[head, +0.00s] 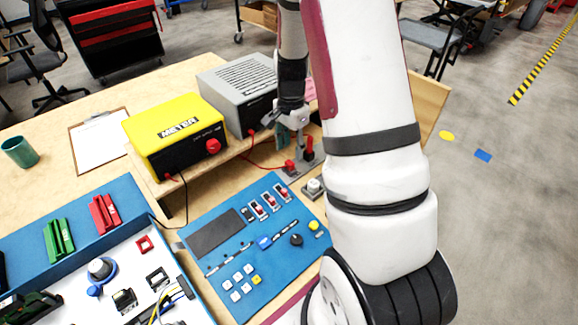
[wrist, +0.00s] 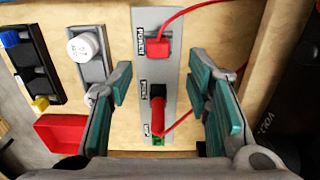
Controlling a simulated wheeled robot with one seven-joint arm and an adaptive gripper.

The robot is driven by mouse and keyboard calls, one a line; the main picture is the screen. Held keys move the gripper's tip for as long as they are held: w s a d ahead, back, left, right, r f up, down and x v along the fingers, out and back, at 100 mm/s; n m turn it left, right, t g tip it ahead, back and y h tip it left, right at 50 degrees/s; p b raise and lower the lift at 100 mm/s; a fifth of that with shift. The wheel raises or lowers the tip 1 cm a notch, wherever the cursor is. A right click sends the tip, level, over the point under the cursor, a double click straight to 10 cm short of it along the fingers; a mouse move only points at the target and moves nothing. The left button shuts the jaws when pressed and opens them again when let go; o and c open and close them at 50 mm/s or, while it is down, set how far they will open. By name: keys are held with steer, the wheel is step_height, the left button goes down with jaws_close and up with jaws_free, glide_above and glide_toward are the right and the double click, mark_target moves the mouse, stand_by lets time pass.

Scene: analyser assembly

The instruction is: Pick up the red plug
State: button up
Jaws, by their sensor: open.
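A grey strip (wrist: 172,85) with small labels stands out in the wrist view. At its top is a red block-shaped plug (wrist: 158,47) with a red cable running up and right. Lower down, a slim red piece (wrist: 158,116) sticks out of a black socket (wrist: 157,91); a second red cable starts near it. In the head view the red block (head: 290,166) sits beside a black-and-red upright piece (head: 308,150). My gripper (wrist: 160,84) is open and empty, its green-padded fingers either side of the strip. In the head view my gripper (head: 292,120) is over the strip, apart from it.
A yellow meter box (head: 175,133) and a grey vented box (head: 238,85) stand to the left of the arm. A blue control panel (head: 250,240) lies in front. In the wrist view, a white round button (wrist: 84,46) and a red tray (wrist: 62,133) are left of the strip.

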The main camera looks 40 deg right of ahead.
mark_target(290, 162)
steer(key=f, duration=0.5)
steer(key=shift+s+a, duration=0.1)
steer(key=shift+a, duration=0.25)
steer(key=shift+c, duration=0.6)
steer(key=c, duration=0.8)
